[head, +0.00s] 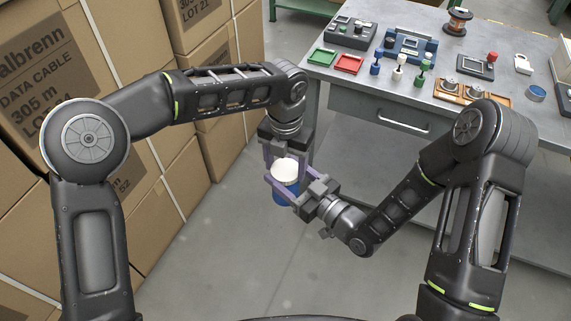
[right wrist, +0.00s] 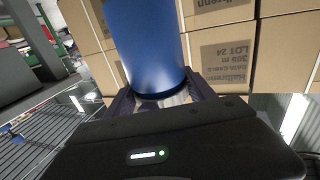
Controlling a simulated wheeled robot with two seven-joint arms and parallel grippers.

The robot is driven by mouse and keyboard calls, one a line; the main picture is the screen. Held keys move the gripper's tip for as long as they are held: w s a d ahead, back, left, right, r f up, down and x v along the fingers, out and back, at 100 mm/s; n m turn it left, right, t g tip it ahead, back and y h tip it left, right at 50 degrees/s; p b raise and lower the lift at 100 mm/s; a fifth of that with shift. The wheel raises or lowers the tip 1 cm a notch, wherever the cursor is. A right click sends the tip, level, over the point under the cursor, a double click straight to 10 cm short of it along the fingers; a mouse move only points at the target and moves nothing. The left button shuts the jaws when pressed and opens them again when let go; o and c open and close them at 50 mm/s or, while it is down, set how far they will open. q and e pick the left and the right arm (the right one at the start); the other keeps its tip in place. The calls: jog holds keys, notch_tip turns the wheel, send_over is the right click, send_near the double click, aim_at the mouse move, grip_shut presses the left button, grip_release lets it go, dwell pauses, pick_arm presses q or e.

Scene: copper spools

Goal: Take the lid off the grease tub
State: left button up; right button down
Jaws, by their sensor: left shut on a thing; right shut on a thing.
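The grease tub (head: 289,187) is a blue cylinder with a white lid (head: 285,170) on top, held in the air in front of the workbench. In the right wrist view the blue tub body (right wrist: 158,45) fills the upper middle between the fingers (right wrist: 160,98). The lid looks seated on the tub; any gap is hidden.
The grey workbench (head: 340,92) stands behind, carrying green and red trays (head: 348,64), a blue device (head: 405,46), several coloured knobs, an orange tray and a copper spool (head: 458,21). Stacked cartons (head: 190,215) line the left. The floor below the tub is clear.

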pick_arm(q)
jog(key=c, duration=0.4)
jog(key=o, duration=1.5)
jog(key=shift+r, duration=2.3)
jog(key=shift+c, duration=0.3)
notch_tip(320, 180, up, 4)
jog(key=shift+f, duration=0.25)
jog(key=shift+c, duration=0.2)
jog(key=shift+f, duration=0.15)
jog(key=shift+f, duration=3.9)
